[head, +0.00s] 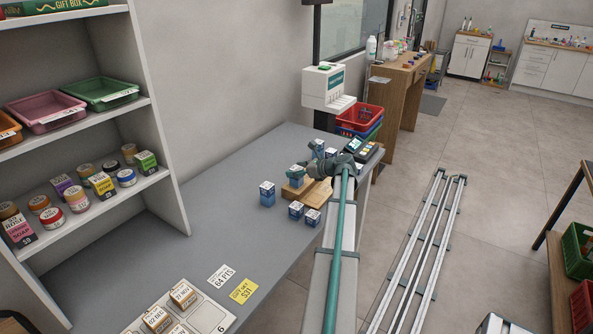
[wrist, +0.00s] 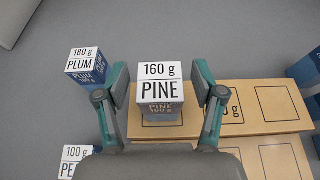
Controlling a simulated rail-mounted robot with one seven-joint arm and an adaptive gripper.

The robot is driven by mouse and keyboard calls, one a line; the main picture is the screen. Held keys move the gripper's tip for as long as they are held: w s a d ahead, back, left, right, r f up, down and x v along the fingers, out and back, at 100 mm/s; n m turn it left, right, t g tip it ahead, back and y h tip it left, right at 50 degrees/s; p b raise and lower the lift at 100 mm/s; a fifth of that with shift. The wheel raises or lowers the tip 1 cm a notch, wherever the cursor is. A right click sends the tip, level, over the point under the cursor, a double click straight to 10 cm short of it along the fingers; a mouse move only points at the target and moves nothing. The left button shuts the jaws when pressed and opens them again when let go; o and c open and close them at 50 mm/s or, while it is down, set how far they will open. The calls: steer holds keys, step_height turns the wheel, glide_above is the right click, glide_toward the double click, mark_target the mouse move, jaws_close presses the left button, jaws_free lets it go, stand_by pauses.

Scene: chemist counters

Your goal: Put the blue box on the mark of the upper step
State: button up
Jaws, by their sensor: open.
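Several blue boxes with white lids are in view; I cannot tell which one the task means. In the wrist view a box lidded "160 g PINE" (wrist: 160,85) is between the fingers of my open gripper (wrist: 161,78), with a gap at each side. It is at the left end of the wooden step block's farther row (wrist: 205,92), over an outlined mark; the lower part of that mark shows below it. Whether it rests there is unclear. In the head view the wooden block (head: 292,192) is partly hidden by my arm and gripper (head: 302,172).
A "180 g PLUM" box (wrist: 85,67) stands left of the block, and a "100 g" box (wrist: 75,158) is nearer. Other boxes stand beside the block (head: 267,194) and before it (head: 296,210). A shelf (head: 150,130) is left; the grey counter (head: 220,225) has free room.

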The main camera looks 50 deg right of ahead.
steer(key=shift+r, duration=0.15)
steer(key=b+v, duration=0.1)
steer(key=v, duration=1.1)
steer(key=shift+b, duration=0.35)
